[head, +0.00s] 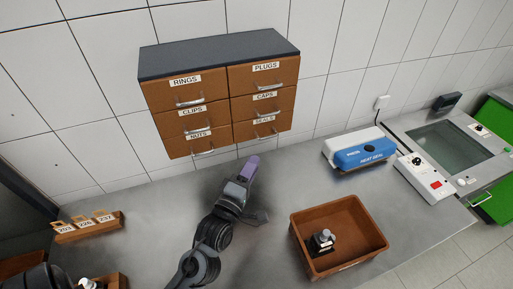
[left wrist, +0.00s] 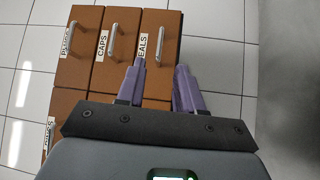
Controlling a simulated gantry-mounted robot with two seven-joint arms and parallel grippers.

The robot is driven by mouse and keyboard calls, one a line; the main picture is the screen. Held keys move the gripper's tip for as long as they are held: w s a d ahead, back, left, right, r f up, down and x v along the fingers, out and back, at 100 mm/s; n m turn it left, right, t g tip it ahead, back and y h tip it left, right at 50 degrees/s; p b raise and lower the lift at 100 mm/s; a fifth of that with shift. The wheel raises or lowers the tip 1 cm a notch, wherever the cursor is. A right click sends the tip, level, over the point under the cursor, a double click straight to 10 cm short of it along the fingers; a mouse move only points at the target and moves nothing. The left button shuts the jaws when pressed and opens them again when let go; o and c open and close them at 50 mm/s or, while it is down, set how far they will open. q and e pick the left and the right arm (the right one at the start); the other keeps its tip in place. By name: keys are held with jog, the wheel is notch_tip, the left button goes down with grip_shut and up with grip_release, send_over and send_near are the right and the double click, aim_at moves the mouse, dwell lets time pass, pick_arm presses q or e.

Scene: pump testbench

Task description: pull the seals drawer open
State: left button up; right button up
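The brown drawer cabinet has two columns of labelled drawers. The seals drawer (head: 243,132) is the bottom one in the right column and looks flush with its neighbours. Its metal bar handle (head: 266,135) is on its front. In the left wrist view the seals drawer (left wrist: 162,32) and its handle (left wrist: 140,43) lie straight ahead of the fingers. My left gripper (head: 252,165) is below and in front of the seals drawer. In the wrist view its two purple fingers (left wrist: 160,78) are apart with nothing held, and the left fingertip appears close to the handle's lower end.
The caps drawer (left wrist: 112,62) is beside the seals drawer in the wrist view. A brown bin (head: 365,223) with a small metal part (head: 323,240) stands on the bench, with a blue heat sealer (head: 366,154) behind it. The bench between cabinet and bin is clear.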

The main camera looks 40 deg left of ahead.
pick_arm(q)
jog(key=p+x, duration=0.1)
jog(key=x, duration=0.9)
jog(key=shift+w+a, duration=0.2)
jog(key=shift+w, duration=0.2)
grip_shut()
